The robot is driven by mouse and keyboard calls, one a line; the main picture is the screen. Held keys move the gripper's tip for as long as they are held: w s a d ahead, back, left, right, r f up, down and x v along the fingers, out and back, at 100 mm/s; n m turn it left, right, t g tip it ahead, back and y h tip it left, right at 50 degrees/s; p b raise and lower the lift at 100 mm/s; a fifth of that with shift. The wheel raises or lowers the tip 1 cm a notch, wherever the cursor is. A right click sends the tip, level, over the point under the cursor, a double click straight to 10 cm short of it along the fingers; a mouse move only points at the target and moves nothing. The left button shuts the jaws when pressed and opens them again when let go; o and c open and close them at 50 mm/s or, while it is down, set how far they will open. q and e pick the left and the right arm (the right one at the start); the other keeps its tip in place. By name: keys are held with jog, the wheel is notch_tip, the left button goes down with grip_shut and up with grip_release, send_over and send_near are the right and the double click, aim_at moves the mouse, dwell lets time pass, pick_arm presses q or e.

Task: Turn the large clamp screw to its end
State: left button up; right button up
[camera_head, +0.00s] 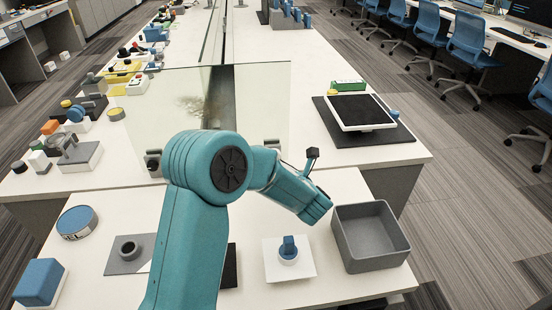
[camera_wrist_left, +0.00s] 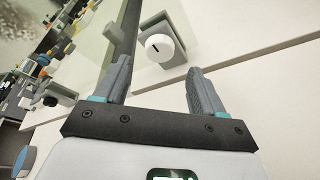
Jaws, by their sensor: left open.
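In the left wrist view a round white screw head (camera_wrist_left: 158,47) with a dark slot sits on a grey block (camera_wrist_left: 178,22). It looks like the large clamp screw, though I cannot confirm its size. My left gripper (camera_wrist_left: 160,88) is open and empty. Its two fingers point toward the block, and the screw head lies beyond and between the fingertips, apart from them. In the head view my teal left arm crosses the middle. It hides part of the bench, and I cannot make out the fingers or the screw there. My right gripper is not in view.
Glass panels (camera_head: 262,100) stand upright behind my arm.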

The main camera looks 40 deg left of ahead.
pick_arm(q)
jog(key=x, duration=0.5)
jog(key=shift+a, duration=0.1)
jog(key=c, duration=1.1)
jog(key=shift+o, duration=0.2)
jog(key=shift+f+m+b, duration=0.2)
jog(key=shift+m+b, duration=0.3)
jog(key=shift+r+m+g+y+b, duration=0.15)
jog(key=shift+m+g+y+b, duration=0.2)
jog(key=shift+m+y, duration=0.2)
jog(key=o, duration=1.1)
jog(key=shift+w, duration=0.1)
jog(key=shift+c, duration=0.2)
